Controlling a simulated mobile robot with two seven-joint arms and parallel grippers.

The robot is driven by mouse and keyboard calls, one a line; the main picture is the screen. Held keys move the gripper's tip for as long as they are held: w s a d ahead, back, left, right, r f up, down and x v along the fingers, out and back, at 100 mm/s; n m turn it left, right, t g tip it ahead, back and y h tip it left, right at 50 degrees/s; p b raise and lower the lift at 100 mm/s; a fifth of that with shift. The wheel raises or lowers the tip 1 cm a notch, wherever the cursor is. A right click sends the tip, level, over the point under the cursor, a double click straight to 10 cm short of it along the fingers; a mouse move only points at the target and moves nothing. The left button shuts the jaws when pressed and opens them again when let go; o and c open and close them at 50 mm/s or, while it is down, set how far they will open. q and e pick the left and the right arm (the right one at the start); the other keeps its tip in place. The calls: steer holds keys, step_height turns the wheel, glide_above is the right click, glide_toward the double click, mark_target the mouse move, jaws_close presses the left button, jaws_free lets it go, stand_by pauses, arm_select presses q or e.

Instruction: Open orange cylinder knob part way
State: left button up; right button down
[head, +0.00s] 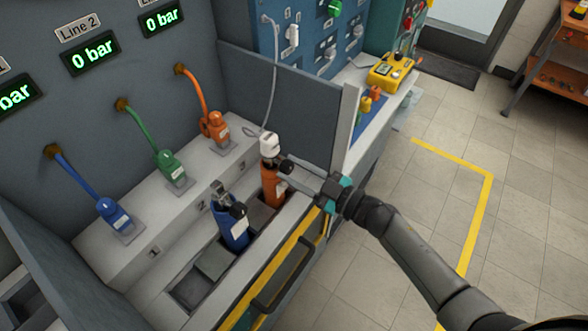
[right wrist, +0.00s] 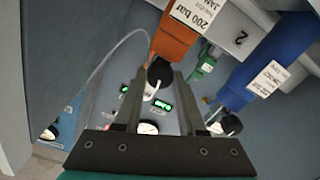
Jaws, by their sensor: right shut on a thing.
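The orange cylinder (head: 271,188) stands upright in a slot of the bench, with a white piece (head: 269,145) on its top. Its dark round knob (head: 285,166) faces my right arm. My right gripper (head: 290,172) reaches in from the right and is shut on this knob. In the right wrist view the orange cylinder (right wrist: 174,38) hangs upside down, and its black knob (right wrist: 160,72) sits between the two fingertips of my right gripper (right wrist: 159,78). The knob's turn angle cannot be read. My left gripper is out of view.
A blue cylinder (head: 232,229) stands in the neighbouring slot. Blue (head: 113,213), green (head: 170,165) and orange (head: 215,127) hose connectors rest on the ledge behind. A grey partition (head: 285,95) rises behind the orange cylinder. The floor (head: 420,215) at the right is clear.

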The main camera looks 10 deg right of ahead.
steer(key=n, duration=0.4)
steer(key=shift+f+n+b, duration=0.1)
steer(key=shift+n+b, duration=0.3)
steer(key=shift+n, duration=0.3)
steer(key=shift+c, duration=2.4)
jaws_free()
steer(key=v, duration=1.5)
steer(key=shift+s+d, duration=0.1)
steer(key=shift+s, duration=0.05)
